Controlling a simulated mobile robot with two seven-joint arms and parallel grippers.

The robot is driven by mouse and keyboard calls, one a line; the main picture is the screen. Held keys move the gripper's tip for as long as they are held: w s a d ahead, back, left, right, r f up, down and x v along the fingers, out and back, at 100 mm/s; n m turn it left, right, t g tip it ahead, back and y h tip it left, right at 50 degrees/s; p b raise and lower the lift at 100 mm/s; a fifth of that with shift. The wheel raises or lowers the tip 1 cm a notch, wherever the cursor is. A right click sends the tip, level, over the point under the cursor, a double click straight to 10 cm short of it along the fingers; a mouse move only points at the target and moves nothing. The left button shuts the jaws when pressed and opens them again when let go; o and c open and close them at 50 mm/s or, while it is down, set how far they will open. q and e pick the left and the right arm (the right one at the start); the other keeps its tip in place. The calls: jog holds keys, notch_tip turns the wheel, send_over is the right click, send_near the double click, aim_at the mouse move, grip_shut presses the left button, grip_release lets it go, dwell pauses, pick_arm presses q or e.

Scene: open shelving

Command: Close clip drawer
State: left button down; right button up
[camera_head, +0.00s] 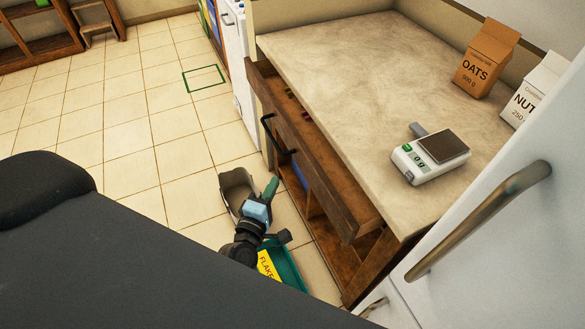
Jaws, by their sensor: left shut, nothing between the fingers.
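The clip drawer (322,172) is a wooden drawer under the counter, pulled out toward the left. A strip of its inside shows, with small coloured clips (306,116) in it, partly hidden by the countertop. Its black bar handle (270,131) is on the front panel. My left gripper (270,188) is below and in front of the drawer front, apart from the handle. It looks shut and empty. My right gripper does not show.
The countertop (340,60) holds a scale (412,168), an oats box (480,72) and a nut box (530,95). A white door with a metal handle (480,220) stands at right. Tiled floor at left is clear.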

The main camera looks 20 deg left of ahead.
aim_at(299, 158)
pick_arm(q)
jog(key=w, duration=0.2)
jog(key=w+d, duration=0.1)
jog(key=w, duration=0.2)
jog(key=w+d, duration=0.1)
jog(key=w, duration=0.1)
jog(key=shift+w+d, duration=0.2)
jog(key=shift+w, duration=0.05)
